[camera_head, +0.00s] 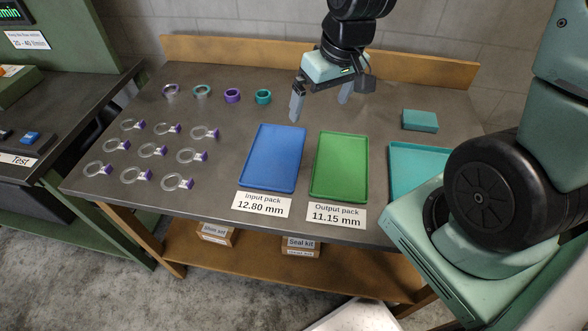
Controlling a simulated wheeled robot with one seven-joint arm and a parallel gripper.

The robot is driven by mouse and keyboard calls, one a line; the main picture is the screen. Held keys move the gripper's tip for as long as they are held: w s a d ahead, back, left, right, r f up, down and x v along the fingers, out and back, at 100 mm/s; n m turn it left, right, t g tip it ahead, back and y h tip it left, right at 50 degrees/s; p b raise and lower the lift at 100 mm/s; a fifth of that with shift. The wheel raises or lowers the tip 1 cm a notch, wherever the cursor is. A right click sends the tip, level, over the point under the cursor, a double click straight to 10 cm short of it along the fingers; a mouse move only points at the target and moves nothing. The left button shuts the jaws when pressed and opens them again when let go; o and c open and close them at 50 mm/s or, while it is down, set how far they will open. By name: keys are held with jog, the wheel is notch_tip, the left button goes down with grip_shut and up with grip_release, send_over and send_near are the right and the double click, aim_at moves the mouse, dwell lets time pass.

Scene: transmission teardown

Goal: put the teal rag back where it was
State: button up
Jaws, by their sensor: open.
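The teal rag (420,120) looks like a small, flat folded block. It lies on the grey workbench at the back right, behind the teal tray (399,185), with a strip of bench between them. My gripper (320,104) is open and empty, with its fingers pointing down. It hangs over the back of the bench, behind the blue tray (272,158) and green tray (340,166) and to the left of the rag. Its exact height above the bench is hard to tell. My arm hides part of the teal tray.
Several rings with purple tags (152,150) lie in rows on the bench's left. Several small rings, one of them purple (232,96), stand along the back. A wooden backboard (230,52) edges the bench. Labels (262,205) lie before the trays.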

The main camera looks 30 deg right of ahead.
jog(key=s+a+r+n+g, duration=0.1)
jog(key=s+a+r+n, duration=0.1)
jog(key=s+a, duration=0.5)
jog(key=s+a+r+n+g, duration=0.1)
jog(key=s+a+r+n, duration=0.1)
jog(key=s+a+n, duration=0.3)
jog(key=s+a, duration=0.3)
jog(key=shift+s+a, duration=0.2)
jog(key=shift+s, duration=0.15)
